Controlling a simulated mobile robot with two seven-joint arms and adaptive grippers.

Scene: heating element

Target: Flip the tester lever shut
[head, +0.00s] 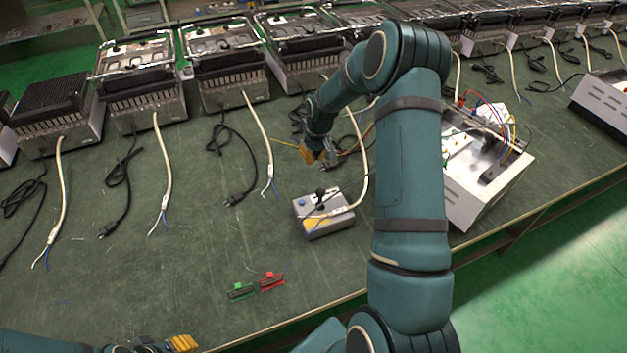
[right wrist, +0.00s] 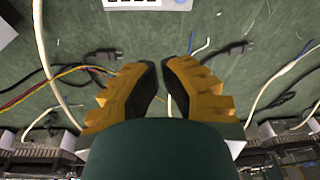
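The tester (head: 325,218) is a small grey box on the green bench, with a blue button, a yellow patch and a black lever (head: 320,193) that appears raised at its back edge. My right gripper (head: 318,158) is above the bench just behind the tester, apart from the lever. In the right wrist view its yellow fingers (right wrist: 163,68) are a little apart with nothing between them. A pale box edge (right wrist: 135,4), perhaps the tester's, shows at the top there. My left gripper (head: 165,346) is at the bottom left, mostly cut off.
A green clip (head: 241,291) and a red clip (head: 271,281) lie in front of the tester. An open metal housing with wires (head: 490,180) stands to the right. Heating units (head: 228,75) line the back, their cables trailing forward.

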